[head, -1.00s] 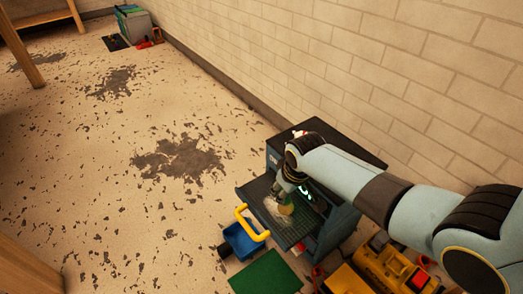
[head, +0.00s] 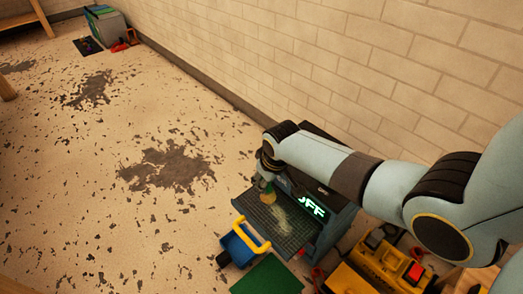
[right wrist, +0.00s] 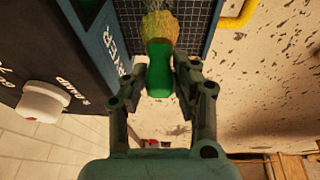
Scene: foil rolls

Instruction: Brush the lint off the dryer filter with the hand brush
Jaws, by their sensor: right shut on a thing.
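The dryer filter (head: 300,238) is a dark mesh panel extending from the front of the dark dryer (head: 338,222), with a yellow handle (head: 254,234) at its outer side. A pale smear of lint (head: 284,218) lies across its middle. My right gripper (head: 266,168) is shut on the hand brush (head: 267,188) over the filter's upper left part. In the right wrist view the brush has a green handle (right wrist: 160,68) and yellowish bristles (right wrist: 160,24) over the mesh (right wrist: 199,14). I cannot tell whether the bristles touch the mesh. My left gripper is not in view.
The dryer display reads OFF in green. A blue bin (head: 238,247) and a green mat (head: 267,276) sit in front. Yellow and red equipment (head: 385,265) stands at the lower right. A brick wall (head: 350,60) is behind. Open, stained floor lies left.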

